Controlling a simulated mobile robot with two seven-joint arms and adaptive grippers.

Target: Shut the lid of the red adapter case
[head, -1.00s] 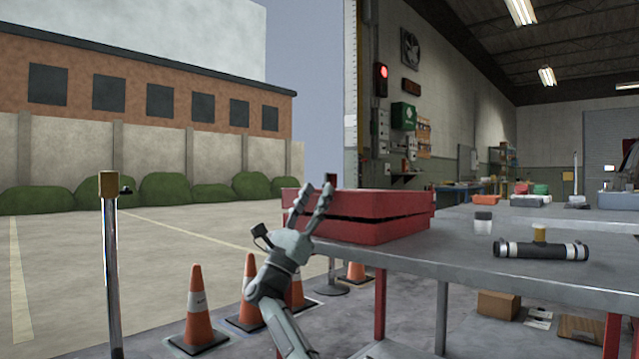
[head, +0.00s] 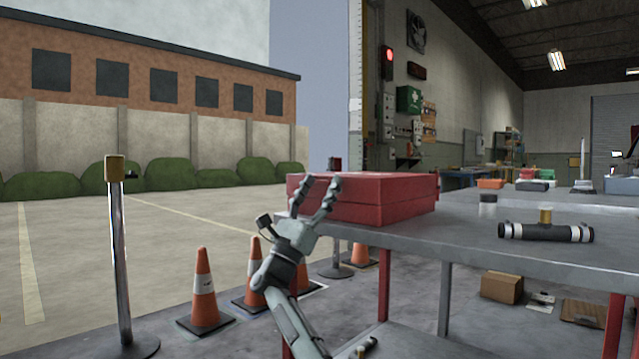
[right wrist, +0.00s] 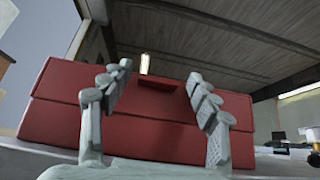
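The red adapter case (head: 390,212) sits on the left end of the grey metal table. Its lid (head: 400,187) lies down flat on the body, with only a thin seam showing. In the right wrist view the case (right wrist: 58,118) fills the middle, with its lid (right wrist: 68,80) level above the seam and a small dark red catch at the centre. My right gripper (head: 321,187) is in front of the case's left part, fingers spread and empty. In the wrist view the gripper (right wrist: 158,73) frames the case front; whether a finger touches it I cannot tell. My left gripper is out of view.
Orange cones (head: 204,290) and a post (head: 119,260) stand on the floor to the left. The table between case and tool is clear.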

